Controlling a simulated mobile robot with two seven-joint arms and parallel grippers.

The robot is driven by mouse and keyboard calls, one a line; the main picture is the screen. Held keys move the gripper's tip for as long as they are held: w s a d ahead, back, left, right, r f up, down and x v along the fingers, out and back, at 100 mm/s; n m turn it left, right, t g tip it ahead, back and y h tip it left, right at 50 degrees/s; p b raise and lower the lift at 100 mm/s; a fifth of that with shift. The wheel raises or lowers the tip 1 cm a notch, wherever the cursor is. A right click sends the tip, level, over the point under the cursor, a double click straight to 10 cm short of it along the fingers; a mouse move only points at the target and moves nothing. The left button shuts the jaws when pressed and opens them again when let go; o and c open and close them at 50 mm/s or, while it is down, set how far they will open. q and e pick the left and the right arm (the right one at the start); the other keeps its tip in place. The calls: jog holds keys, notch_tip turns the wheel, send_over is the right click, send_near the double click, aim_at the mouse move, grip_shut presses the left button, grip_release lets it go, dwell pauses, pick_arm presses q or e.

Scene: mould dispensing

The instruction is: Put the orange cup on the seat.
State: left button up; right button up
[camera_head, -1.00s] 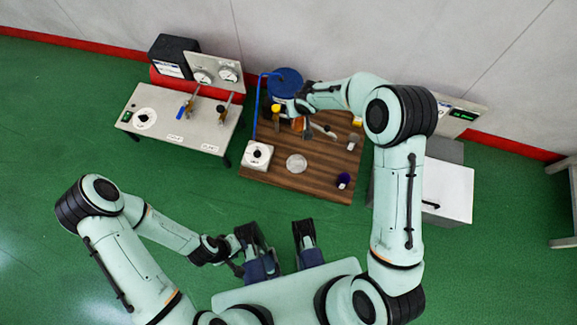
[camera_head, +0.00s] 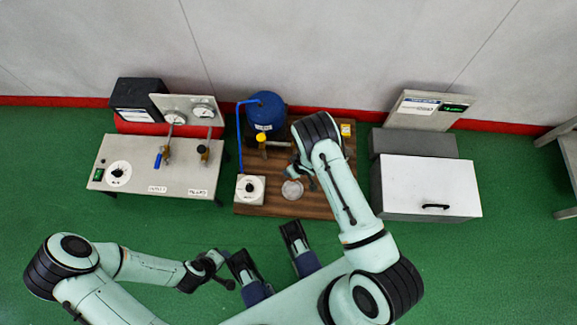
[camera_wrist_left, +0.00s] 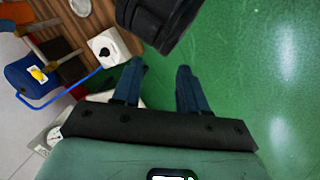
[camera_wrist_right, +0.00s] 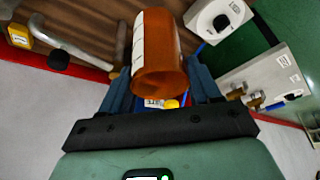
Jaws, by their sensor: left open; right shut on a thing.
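The orange cup (camera_wrist_right: 160,62) lies between the fingers of my right gripper (camera_wrist_right: 158,85) in the right wrist view, its open end facing the camera. My right gripper is shut on it. In the head view this gripper (camera_head: 298,172) is over the wooden board (camera_head: 262,203), and the cup cannot be made out there. A pale round disc (camera_head: 292,190), which looks like the seat, lies on the board just in front of the gripper. It also shows in the left wrist view (camera_wrist_left: 81,7). My left gripper (camera_wrist_left: 158,72) is open and empty over the green floor.
A blue tank (camera_head: 265,112) and yellow-topped valve (camera_head: 264,138) stand behind the disc. A white dial box (camera_head: 250,189) sits left of it. A grey bench (camera_head: 140,178) stands left of the board, a white cabinet (camera_head: 425,185) right. My right arm hides the board's right part.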

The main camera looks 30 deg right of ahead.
pick_arm(q)
jog(key=w+a+f+t+b, duration=0.1)
jog(key=w+a+f+b, duration=0.2)
jog(key=w+f, duration=0.1)
pick_arm(e)
notch_tip(320, 180, down, 20)
jog(key=b, duration=0.4)
jog(key=shift+r, duration=0.2)
pick_arm(q)
jog(key=s+f+g, duration=0.2)
jog(key=s+f, duration=0.4)
jog(key=s, duration=0.1)
jog(key=shift+a+n+y, duration=0.35)
jog(key=shift+n+y, duration=0.05)
jog(key=shift+s+f, duration=0.1)
jog(key=shift+s, duration=0.1)
pick_arm(e)
jog(key=shift+f, duration=0.15)
jog(key=o, duration=1)
pick_arm(q)
jog(key=shift+s+g, duration=0.1)
jog(key=shift+g, duration=0.2)
pick_arm(e)
jog(key=shift+o, duration=0.2)
